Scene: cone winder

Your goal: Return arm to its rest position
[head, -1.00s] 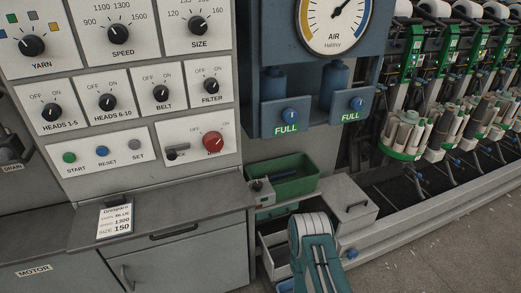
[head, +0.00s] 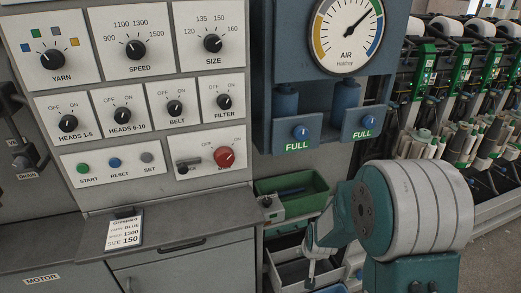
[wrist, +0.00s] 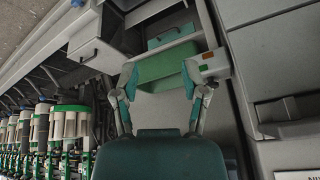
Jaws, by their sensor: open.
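My arm, teal with a large grey-white joint, stands in the lower right of the head view. My gripper (head: 316,262) shows beside that joint, partly hidden by it, in front of the open drawers under the panel. In the wrist view my gripper (wrist: 165,85) has its two fingers spread wide apart, with nothing between them. A green bin (wrist: 168,66) lies beyond the fingertips, and it also shows in the head view (head: 292,188).
The control panel (head: 150,85) with knobs and a card (head: 125,228) on its ledge stands at left. An air gauge (head: 345,30) hangs above two blue canisters. The winder row (head: 470,110) runs along the right. Grey floor shows at far right.

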